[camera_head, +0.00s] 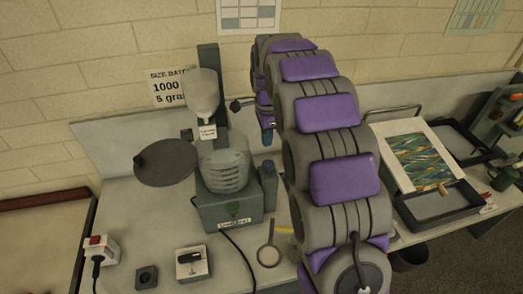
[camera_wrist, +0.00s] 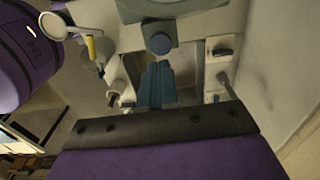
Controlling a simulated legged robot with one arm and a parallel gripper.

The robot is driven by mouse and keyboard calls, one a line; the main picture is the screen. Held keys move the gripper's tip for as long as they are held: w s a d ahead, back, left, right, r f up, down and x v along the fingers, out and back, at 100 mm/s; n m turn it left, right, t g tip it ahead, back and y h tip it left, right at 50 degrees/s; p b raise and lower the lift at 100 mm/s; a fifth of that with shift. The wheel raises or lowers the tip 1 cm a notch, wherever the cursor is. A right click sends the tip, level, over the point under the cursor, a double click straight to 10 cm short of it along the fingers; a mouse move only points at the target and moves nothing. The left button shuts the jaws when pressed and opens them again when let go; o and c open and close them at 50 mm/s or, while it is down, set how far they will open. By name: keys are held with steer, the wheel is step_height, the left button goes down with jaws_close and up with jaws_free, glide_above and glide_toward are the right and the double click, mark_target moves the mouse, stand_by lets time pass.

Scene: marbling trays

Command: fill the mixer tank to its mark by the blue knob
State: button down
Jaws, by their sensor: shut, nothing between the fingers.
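The mixer (camera_head: 235,210) is a grey-green machine on the bench, with a clear ribbed tank (camera_head: 225,172) on its base. The liquid level and the mark cannot be made out. A blue round knob (camera_head: 268,165) tops a grey post at the mixer's right side. It also shows as a blue disc in the wrist view (camera_wrist: 160,44). My gripper (camera_head: 268,137) is above the knob, with its blue-grey fingers closed and empty. In the wrist view the fingers (camera_wrist: 156,72) point toward the knob; contact cannot be told.
A pale hopper (camera_head: 201,95) stands above the tank, and a dark disc (camera_head: 165,163) is to the left. A round-headed tool (camera_head: 269,256), a switch box (camera_head: 192,264) and a red-switched socket (camera_head: 97,246) lie in front. A marbling tray (camera_head: 437,205) is right of my arm.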

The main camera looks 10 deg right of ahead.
steer(key=s+r+n+b, duration=0.3)
steer(key=s+n, duration=0.6)
steer(key=s, duration=1.2)
steer(key=s+f+n+g+b, duration=0.1)
steer(key=s+f+n, duration=0.3)
steer(key=s, duration=0.6)
steer(key=s+f+n+b, duration=0.3)
steer(key=s+f+n, duration=0.2)
steer(key=s, duration=0.5)
steer(key=shift+s+a+f+g, duration=0.25)
steer(key=shift+a+f+g, duration=0.05)
steer(key=shift+a+g, duration=0.1)
steer(key=shift+a, duration=0.3)
steer(key=shift+d, duration=0.25)
